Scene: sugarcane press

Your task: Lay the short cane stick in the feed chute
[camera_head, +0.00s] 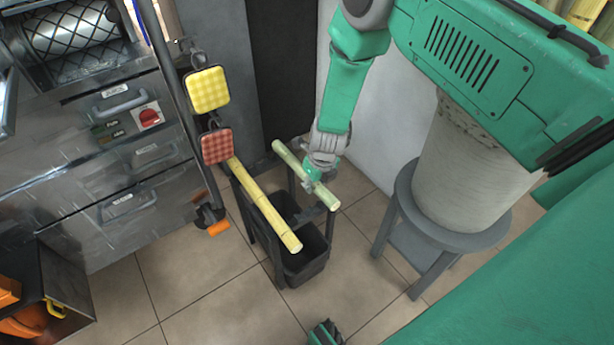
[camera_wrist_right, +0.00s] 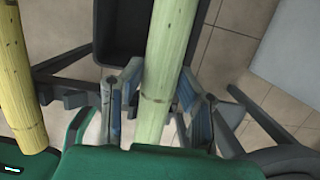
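A short pale green cane stick (camera_head: 327,196) slants across the right side of a dark rack (camera_head: 262,232). My right gripper (camera_head: 315,182) is at the stick's middle. In the right wrist view the stick (camera_wrist_right: 168,60) runs between the fingers of my right gripper (camera_wrist_right: 160,75), one on each side. The fingertips are very close to the stick; whether both press on it cannot be told. A longer yellow cane stick (camera_head: 268,208) lies on the rack's left side and shows in the wrist view (camera_wrist_right: 18,90). No feed chute can be made out for sure.
A dark bin (camera_head: 308,265) stands under the rack. A metal cabinet (camera_head: 130,160) with a caged roller (camera_head: 75,32) is at the left. Yellow (camera_head: 208,90) and red (camera_head: 216,146) pads stand beside it. A round stool (camera_head: 402,200) is right. The front floor is mostly clear.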

